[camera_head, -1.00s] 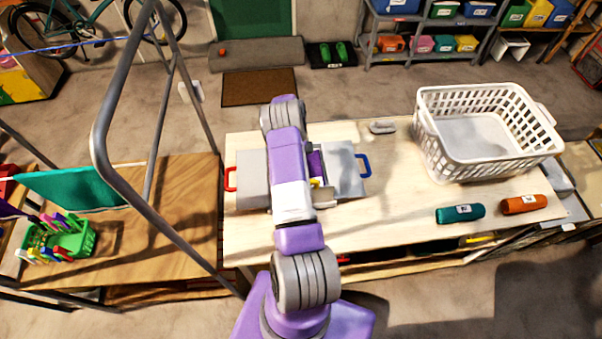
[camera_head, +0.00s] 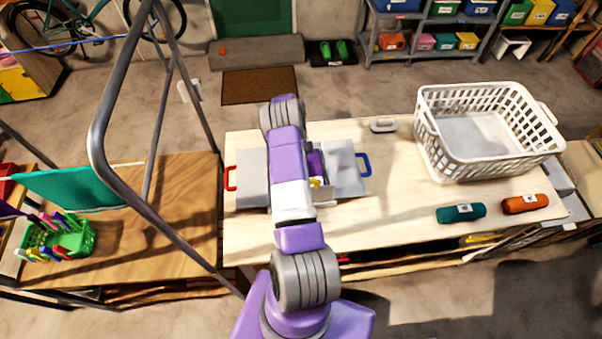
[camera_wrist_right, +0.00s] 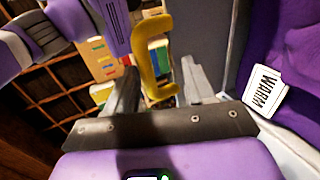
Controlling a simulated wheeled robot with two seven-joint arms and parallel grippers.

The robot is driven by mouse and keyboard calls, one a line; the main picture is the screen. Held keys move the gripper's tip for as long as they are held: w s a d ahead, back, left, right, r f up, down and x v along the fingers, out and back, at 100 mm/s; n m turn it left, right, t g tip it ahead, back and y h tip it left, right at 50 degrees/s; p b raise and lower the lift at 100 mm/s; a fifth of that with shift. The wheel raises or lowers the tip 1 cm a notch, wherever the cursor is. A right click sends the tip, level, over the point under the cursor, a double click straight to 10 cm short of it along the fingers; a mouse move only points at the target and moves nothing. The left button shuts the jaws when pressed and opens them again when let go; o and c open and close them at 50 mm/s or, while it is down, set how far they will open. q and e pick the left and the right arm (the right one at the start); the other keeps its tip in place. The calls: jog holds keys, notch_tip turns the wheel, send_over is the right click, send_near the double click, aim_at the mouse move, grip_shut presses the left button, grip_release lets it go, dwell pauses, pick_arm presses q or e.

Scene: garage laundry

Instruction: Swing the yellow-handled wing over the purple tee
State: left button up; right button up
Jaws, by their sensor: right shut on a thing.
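The grey folding board lies on the pale bench, with its left wing (camera_head: 252,177) by a red handle (camera_head: 230,178) and its right wing (camera_head: 345,170) by a blue handle (camera_head: 364,165). The purple tee (camera_head: 316,162) is on the board, partly hidden by my arm; it also fills the right of the right wrist view (camera_wrist_right: 290,50) with a WARM tag. My right gripper (camera_wrist_right: 158,75) is shut on the yellow handle (camera_wrist_right: 150,45). The grey panel (camera_wrist_right: 205,40) stands between handle and tee, looking raised. In the head view, my arm hides most of the gripper and yellow-handled wing.
A white basket (camera_head: 490,170) stands at the bench's back right. A teal roll (camera_head: 461,213) and an orange roll (camera_head: 525,204) lie in front of it. A metal frame (camera_head: 100,150) rises at left.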

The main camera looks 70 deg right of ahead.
jog(key=shift+f, duration=0.35)
notch_tip(320, 180, up, 11)
jog(key=shift+f+p, duration=0.15)
jog(key=shift+p, duration=0.2)
dwell(0.5)
